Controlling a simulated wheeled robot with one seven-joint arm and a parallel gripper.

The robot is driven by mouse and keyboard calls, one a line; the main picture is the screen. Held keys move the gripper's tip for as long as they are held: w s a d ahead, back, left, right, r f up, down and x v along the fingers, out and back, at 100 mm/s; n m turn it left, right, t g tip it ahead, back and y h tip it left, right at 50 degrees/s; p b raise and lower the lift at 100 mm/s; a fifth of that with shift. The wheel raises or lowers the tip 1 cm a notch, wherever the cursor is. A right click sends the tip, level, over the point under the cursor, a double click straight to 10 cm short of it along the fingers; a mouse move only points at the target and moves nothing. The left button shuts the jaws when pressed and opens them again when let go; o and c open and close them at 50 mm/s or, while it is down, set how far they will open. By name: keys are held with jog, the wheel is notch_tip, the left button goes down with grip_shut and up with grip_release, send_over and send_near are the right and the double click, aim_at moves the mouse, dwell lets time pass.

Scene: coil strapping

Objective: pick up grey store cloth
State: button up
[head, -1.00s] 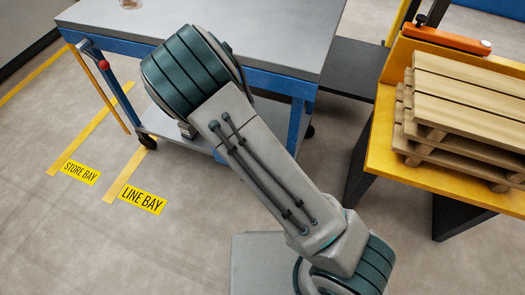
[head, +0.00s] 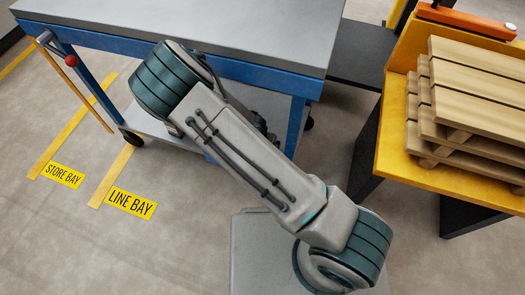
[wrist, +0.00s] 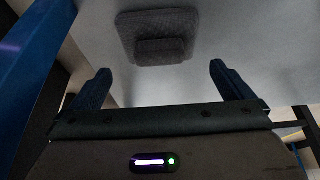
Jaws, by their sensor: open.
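In the wrist view a dark grey, rounded flat piece with a smaller block-like fold or lump on it (wrist: 158,40) lies ahead of my gripper. It looks like the grey store cloth, but the dim light leaves this unsure. My gripper (wrist: 160,78) is open, with its two dark blue fingers wide apart and nothing between them. The grey piece is beyond the fingertips, centred between them, and apart from them. In the head view my own arm hides the gripper, and no cloth shows.
A blue-framed trolley with a grey top (head: 240,35) and a lower shelf (head: 185,146) stands ahead. A blue post (wrist: 35,60) is close at left in the wrist view. A yellow table (head: 395,160) with stacked pallets (head: 470,110) stands right. Floor at left is open.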

jog(key=b+x, duration=0.3)
jog(key=x, duration=0.3)
jog(key=shift+w+f, duration=0.15)
jog(key=shift+f, duration=0.1)
jog(key=c, duration=0.7)
